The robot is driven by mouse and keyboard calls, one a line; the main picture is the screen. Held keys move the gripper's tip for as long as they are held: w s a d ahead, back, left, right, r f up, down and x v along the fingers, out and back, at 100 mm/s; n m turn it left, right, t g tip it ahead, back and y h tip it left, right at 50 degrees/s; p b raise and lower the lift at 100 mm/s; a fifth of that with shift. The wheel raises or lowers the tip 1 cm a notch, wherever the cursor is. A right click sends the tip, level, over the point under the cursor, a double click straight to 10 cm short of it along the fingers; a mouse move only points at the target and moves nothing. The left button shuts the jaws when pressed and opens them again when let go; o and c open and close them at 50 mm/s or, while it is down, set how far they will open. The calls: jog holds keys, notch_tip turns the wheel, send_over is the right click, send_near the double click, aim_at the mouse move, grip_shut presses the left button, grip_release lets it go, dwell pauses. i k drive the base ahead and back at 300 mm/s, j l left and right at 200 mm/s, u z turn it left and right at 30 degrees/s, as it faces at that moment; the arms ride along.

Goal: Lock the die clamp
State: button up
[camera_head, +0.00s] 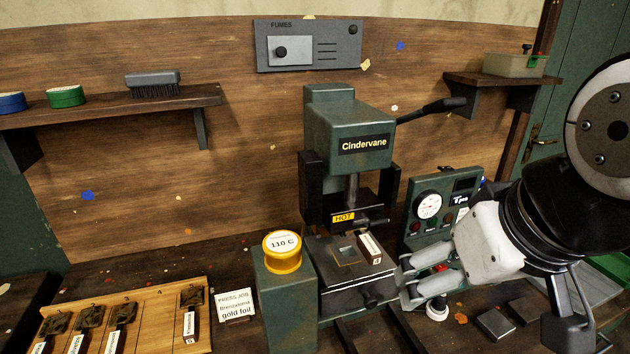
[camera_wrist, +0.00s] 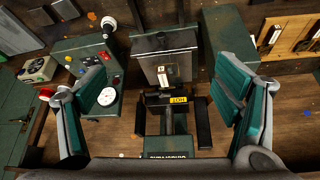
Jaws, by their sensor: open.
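The green Cindervane press (camera_head: 348,125) stands at the back middle. Below its head is a dark block with a yellow HOT label (camera_head: 343,217); this label also shows in the wrist view (camera_wrist: 178,99). A small black clamp handle (camera_head: 375,221) sticks out to the right of that block. The press bed (camera_head: 340,280) lies below, with a small labelled block (camera_head: 370,247) on it and a dark knob (camera_head: 371,298) at its front. My gripper (camera_head: 404,283) is open and empty, right of the bed, fingers pointing left. In the wrist view, its fingers spread either side of the press.
A gauge panel (camera_head: 440,205) stands close behind my gripper. A yellow dial (camera_head: 282,252) marked 110 C sits on a green post left of the bed. A long press lever (camera_head: 432,110) reaches up right. A wooden rack (camera_head: 150,325) holds several dies at front left.

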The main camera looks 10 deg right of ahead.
aim_at(369, 224)
jog(key=k+j+z, duration=0.1)
jog(key=k, duration=0.35)
jog(key=k+j+z, duration=0.1)
jog(key=k, duration=0.35)
jog(key=j, duration=0.1)
